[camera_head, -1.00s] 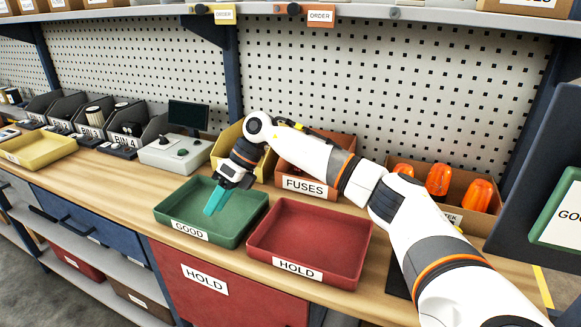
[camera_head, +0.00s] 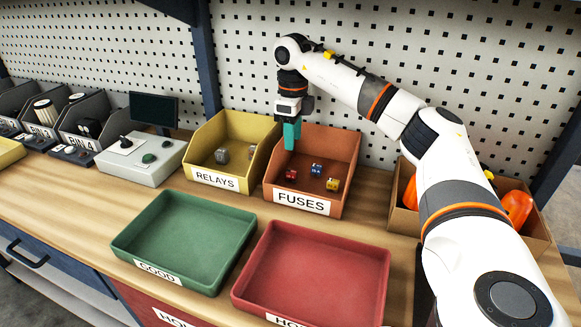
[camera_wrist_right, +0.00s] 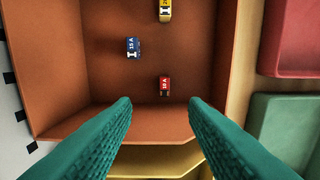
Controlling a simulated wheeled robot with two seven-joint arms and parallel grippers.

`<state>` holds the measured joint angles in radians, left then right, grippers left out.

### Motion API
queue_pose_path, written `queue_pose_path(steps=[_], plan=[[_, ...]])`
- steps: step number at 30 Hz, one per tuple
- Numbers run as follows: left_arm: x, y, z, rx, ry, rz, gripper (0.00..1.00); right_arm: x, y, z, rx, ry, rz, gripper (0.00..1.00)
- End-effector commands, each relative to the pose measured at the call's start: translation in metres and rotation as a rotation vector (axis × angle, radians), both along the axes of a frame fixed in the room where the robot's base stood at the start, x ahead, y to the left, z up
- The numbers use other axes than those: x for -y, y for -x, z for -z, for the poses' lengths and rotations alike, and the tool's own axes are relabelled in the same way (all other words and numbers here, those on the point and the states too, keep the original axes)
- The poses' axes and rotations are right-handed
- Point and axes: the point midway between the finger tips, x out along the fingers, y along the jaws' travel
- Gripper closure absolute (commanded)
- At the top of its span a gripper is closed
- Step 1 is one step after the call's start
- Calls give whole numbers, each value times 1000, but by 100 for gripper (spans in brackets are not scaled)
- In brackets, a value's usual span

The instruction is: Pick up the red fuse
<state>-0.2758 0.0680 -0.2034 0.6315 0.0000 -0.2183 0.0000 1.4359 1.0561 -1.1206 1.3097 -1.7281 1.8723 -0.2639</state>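The red fuse (camera_head: 291,174) lies in the orange FUSES bin (camera_head: 343,192), near its left side. In the right wrist view the red fuse (camera_wrist_right: 164,86) lies on the bin floor, ahead of and between the fingertips. My right gripper (camera_head: 291,143) points down over the left part of the bin, above the red fuse and apart from it. Its teal fingers stand wide apart and empty in the right wrist view (camera_wrist_right: 159,108). A blue fuse (camera_head: 317,169) and a yellow fuse (camera_head: 332,184) lie in the same bin. My left gripper is out of view.
A yellow RELAYS bin (camera_head: 197,157) stands left of the FUSES bin. A green GOOD tray (camera_head: 133,236) and a red HOLD tray (camera_head: 312,228), both empty, lie in front. A box with orange items (camera_head: 397,196) stands at the right. A pegboard rises behind.

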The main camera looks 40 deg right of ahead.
Motion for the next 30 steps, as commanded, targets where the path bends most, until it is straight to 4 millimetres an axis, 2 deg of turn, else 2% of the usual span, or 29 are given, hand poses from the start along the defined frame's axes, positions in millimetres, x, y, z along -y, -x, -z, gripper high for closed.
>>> queue_pose_path(steps=[6,9,16,21,24,30], plan=[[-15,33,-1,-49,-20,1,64,0,1,40,-6,0,0,60],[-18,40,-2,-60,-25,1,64,0,1,52,-4,0,0,60],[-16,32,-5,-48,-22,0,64,-1,0,69,-4,-1,0,60],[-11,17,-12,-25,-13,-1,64,-3,-1,96,-5,-1,1,60],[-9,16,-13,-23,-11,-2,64,-3,-1,107,-4,0,1,60],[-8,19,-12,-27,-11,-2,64,-3,-2,112,-1,-2,1,60]])
